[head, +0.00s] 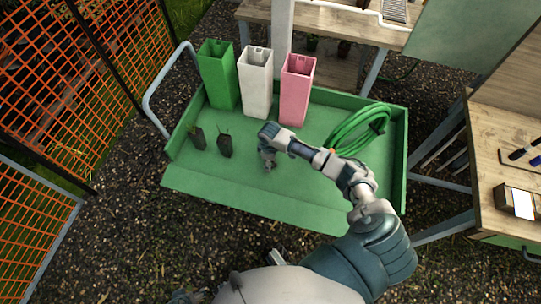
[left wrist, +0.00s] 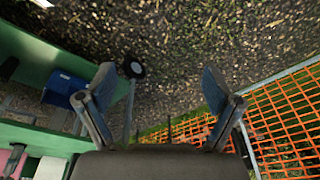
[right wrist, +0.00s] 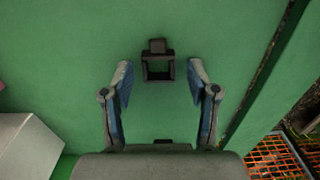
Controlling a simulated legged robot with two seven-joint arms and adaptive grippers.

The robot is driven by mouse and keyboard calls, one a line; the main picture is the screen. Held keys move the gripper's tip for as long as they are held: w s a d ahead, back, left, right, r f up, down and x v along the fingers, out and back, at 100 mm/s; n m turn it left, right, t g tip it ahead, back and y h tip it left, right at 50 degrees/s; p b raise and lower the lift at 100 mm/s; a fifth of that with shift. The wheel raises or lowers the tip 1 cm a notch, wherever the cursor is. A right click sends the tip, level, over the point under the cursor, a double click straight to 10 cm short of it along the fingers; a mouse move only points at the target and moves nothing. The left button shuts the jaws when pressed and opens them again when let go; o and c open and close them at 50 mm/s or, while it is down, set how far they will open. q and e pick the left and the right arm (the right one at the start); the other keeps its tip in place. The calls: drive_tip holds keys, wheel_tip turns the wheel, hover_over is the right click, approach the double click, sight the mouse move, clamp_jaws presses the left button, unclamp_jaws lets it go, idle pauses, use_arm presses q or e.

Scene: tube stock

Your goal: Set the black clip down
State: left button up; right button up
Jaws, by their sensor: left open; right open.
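The black clip (right wrist: 157,68), a small dark square frame with a tab, lies on the green cart bed in the right wrist view. My right gripper (right wrist: 160,85) is open, with its fingers spread on either side of the clip and no visible contact. In the head view this gripper (head: 268,160) is low over the middle of the cart bed (head: 240,190), and the clip cannot be made out there. My left gripper (left wrist: 158,88) is open and empty in the left wrist view, with gravel behind it.
Green (head: 218,78), white (head: 256,85) and pink (head: 297,92) square tubes stand at the back of the cart. A coiled green hose (head: 360,128) lies right. The front of the bed is clear.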

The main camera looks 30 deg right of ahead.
use_arm(q)
drive_tip(key=s+p+x, duration=0.2)
drive_tip(key=p+x, duration=0.1)
drive_tip(key=x, duration=0.6)
drive_tip(key=shift+s+f, duration=0.2)
drive_tip(key=shift+s, duration=0.2)
use_arm(e)
wheel_tip(320, 180, up, 12)
drive_tip(key=shift+f, duration=0.25)
drive_tip(key=shift+d, duration=0.1)
